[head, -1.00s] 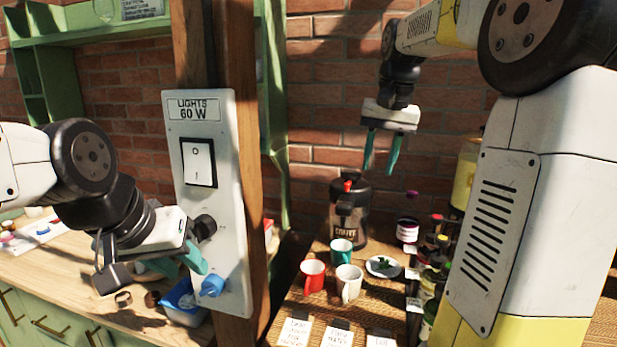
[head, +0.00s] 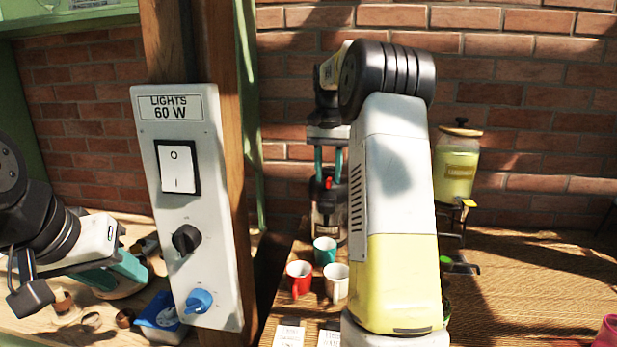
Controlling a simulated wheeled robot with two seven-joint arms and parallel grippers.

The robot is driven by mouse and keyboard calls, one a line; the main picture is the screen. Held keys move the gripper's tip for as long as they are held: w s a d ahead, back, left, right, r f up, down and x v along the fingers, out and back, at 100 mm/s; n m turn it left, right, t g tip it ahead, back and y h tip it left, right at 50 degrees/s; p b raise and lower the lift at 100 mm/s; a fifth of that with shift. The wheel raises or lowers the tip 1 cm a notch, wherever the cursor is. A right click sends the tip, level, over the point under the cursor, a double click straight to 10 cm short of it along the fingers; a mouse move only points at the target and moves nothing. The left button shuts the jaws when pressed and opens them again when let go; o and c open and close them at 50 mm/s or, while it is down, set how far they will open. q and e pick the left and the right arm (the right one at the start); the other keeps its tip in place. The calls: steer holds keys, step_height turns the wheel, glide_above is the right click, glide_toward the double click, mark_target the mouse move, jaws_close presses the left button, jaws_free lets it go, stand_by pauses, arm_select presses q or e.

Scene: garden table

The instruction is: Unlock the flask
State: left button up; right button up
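The flask (head: 325,222) is a dark and steel coffee pot with a red part on its lid. It stands upright at the back of the wooden table, partly hidden by my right arm. My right gripper (head: 328,168) points down with its two teal fingers apart, one on each side of the flask's top; I cannot tell whether they touch it. My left gripper (head: 130,275) is at the left, beside the white switch panel. Its teal fingers are seen from the side, so their gap is unclear.
The switch panel (head: 188,222) on a wooden post stands between my arms. A teal mug (head: 324,250), a red mug (head: 299,278) and a white mug (head: 336,283) stand before the flask. A yellow drink dispenser (head: 457,168) stands at the right.

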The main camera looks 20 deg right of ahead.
steer(key=shift+f, duration=0.6)
steer(key=shift+c, duration=0.3)
jaws_close()
